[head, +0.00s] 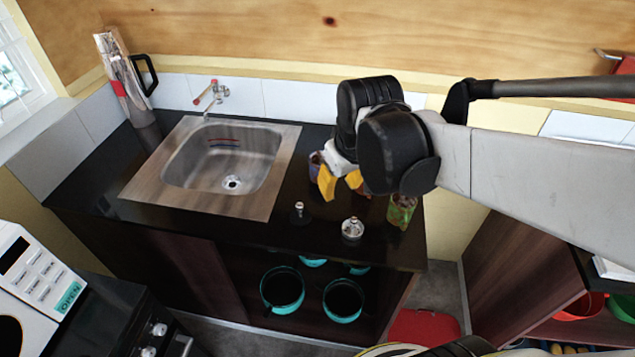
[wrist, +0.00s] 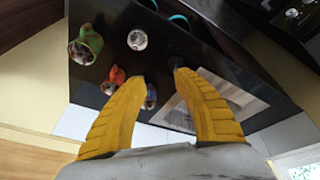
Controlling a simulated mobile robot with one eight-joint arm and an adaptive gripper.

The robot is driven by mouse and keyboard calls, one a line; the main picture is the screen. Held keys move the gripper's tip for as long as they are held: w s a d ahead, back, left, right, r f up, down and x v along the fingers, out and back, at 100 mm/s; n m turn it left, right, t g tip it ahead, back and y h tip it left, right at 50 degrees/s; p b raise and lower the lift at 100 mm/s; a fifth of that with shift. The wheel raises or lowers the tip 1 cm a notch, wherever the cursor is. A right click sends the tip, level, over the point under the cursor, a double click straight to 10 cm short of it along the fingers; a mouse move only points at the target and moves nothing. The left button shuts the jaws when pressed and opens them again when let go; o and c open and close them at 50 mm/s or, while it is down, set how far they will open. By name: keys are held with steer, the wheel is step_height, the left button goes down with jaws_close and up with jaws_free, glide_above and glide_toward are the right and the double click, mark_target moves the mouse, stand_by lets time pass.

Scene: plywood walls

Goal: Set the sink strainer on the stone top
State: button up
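A small round metal piece with a knob, which looks like the sink strainer (head: 352,229), sits on the black stone top (head: 262,232) near its front edge. It also shows in the wrist view (wrist: 137,40), to the left of the fingertips. My gripper (head: 341,184) is above the stone top, behind the metal piece. In the wrist view my yellow fingers (wrist: 160,77) are spread wide with nothing held between them. The sink (head: 225,160) is left of my gripper, with a pale round drain fitting in its floor.
A small dark stopper-like item (head: 299,213) stands left of the metal piece. A green container (head: 401,210) stands to its right. A purple cup (head: 315,166) and an orange item (wrist: 113,79) are close by my gripper. Teal pots (head: 283,289) sit on the shelf below.

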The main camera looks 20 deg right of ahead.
steer(key=s+a+r+m+t, duration=0.1)
steer(key=s+a+r+t, duration=0.1)
steer(key=s+a, duration=0.3)
steer(key=shift+s+a+r+t+y, duration=0.3)
steer(key=shift+s+r+t, duration=0.15)
steer(key=shift+t, duration=0.35)
